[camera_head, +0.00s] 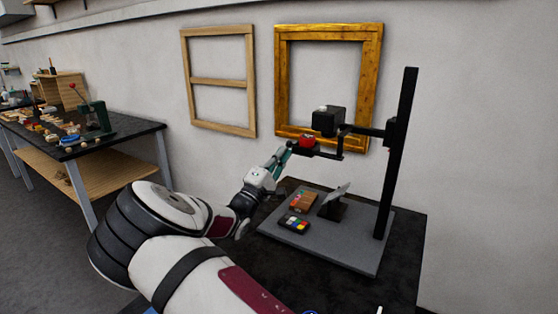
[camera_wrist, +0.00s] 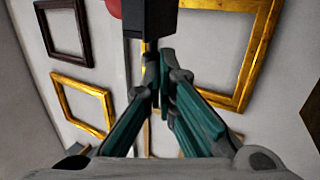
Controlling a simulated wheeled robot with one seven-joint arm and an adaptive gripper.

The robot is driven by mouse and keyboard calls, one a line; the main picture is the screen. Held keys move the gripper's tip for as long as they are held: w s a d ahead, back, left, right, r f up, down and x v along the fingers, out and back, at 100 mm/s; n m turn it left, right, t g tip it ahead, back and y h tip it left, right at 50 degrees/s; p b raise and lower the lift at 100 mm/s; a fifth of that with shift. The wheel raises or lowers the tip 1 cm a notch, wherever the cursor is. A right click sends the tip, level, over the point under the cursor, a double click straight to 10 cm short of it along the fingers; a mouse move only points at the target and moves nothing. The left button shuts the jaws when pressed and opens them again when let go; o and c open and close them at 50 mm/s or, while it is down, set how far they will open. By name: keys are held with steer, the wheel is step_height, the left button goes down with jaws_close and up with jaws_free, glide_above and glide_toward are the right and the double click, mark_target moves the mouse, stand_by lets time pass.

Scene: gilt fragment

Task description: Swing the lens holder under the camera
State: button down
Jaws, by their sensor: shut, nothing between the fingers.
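The camera (camera_head: 328,121) is a black box carried on the tall black post (camera_head: 400,150) of a copy stand. Just below and left of it is a red part (camera_head: 307,141) on a black swing arm (camera_head: 325,153), which looks like the lens holder. My gripper (camera_head: 286,153) is at the left end of this arm, close under the red part; I cannot tell whether it touches. In the wrist view, my teal fingers (camera_wrist: 161,60) are together and empty below a black block (camera_wrist: 160,16). A red edge (camera_wrist: 114,8) shows beside that block.
The stand's grey baseboard (camera_head: 325,250) bears a small colour chart (camera_head: 294,225), a brown piece (camera_head: 303,200) and a tilted plate (camera_head: 337,193). A gilt frame (camera_head: 372,90) and a bare wood frame (camera_head: 187,85) hang behind. A cluttered workbench (camera_head: 115,128) stands left.

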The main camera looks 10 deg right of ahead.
steer(key=w+d+p, duration=0.1)
steer(key=w+d, duration=0.6)
steer(key=d, duration=0.4)
stand_by(0.8)
steer(key=shift+d, duration=0.1)
stand_by(0.5)
